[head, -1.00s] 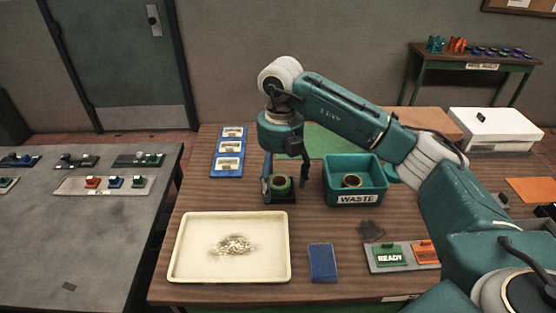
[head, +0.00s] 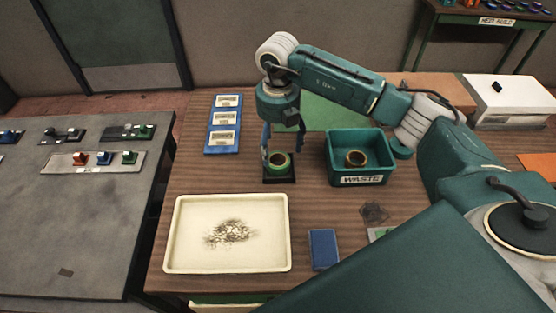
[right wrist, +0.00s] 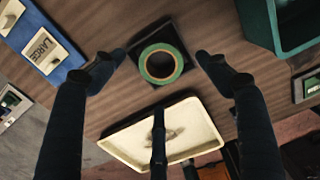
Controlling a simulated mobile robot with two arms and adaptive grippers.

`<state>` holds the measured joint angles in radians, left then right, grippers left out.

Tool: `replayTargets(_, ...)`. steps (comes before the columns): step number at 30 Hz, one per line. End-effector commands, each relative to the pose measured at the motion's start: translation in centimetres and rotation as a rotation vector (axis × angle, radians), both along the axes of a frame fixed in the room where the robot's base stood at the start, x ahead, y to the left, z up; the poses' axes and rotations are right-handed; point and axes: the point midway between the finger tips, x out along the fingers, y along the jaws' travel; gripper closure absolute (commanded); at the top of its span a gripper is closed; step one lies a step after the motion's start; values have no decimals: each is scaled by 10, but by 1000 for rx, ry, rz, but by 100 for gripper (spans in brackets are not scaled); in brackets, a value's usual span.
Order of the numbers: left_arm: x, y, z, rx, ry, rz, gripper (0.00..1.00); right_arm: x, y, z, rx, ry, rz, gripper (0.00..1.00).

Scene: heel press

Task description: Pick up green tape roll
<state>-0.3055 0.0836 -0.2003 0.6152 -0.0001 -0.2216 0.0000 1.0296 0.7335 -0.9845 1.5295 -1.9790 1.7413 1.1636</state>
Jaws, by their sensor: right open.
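The green tape roll (head: 279,171) lies flat on a small black square base (head: 281,180) on the wooden table. It also shows in the right wrist view (right wrist: 178,66), its hole facing up, centred ahead of the fingers. My right gripper (head: 284,150) is open above the roll, pointing down. In the right wrist view my right gripper (right wrist: 161,58) has one finger on each side of the roll, with gaps and nothing held. My left gripper is not in view.
The green WASTE bin (head: 360,180), just right, holds another dark roll (head: 356,158). The cream tray (head: 185,262) stands in front, a blue pad (head: 323,249) beside it. The blue labelled board (head: 207,142) lies at the back left. A grey table (head: 60,220) stands at left.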

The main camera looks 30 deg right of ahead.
Motion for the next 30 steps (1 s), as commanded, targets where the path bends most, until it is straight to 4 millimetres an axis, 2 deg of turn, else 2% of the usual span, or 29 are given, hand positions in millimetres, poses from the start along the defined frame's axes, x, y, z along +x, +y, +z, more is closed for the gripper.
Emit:
replayTargets(6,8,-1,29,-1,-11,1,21,-4,0,-27,0,8,-1,25)
replayTargets(12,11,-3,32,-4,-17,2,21,-3,1,-49,1,3,1,25)
replayTargets(18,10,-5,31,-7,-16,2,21,-2,0,-51,0,2,1,25)
replayTargets(20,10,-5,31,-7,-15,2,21,-2,0,-50,0,2,1,35)
replayTargets(25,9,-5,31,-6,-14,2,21,-2,0,-50,0,2,1,69)
replayTargets(27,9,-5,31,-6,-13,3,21,-2,0,-50,0,1,1,77)
replayTargets(30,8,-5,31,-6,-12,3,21,-2,0,-50,0,1,0,78)
